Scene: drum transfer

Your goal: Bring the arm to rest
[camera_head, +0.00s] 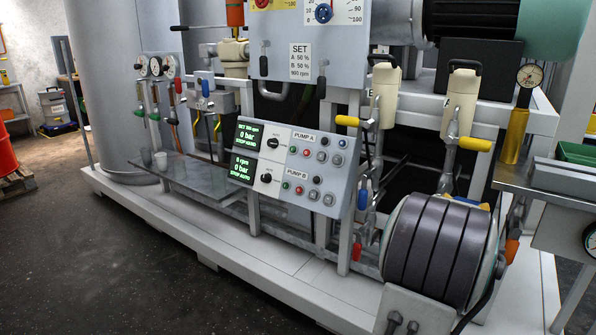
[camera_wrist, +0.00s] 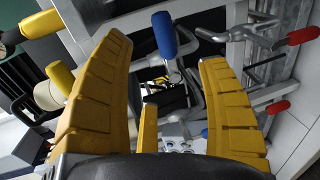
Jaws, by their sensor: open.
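My gripper (camera_wrist: 166,52) shows in the wrist view with its two yellow ribbed fingers spread wide apart. It is open and nothing is held between the fingers. Beyond the gap are grey pipework and a blue valve handle (camera_wrist: 164,34), which appears near the left fingertip; I cannot tell how far off it is.
Red handles (camera_wrist: 303,36) show at right in the wrist view. Dark floor (camera_head: 110,270) at front left is clear.

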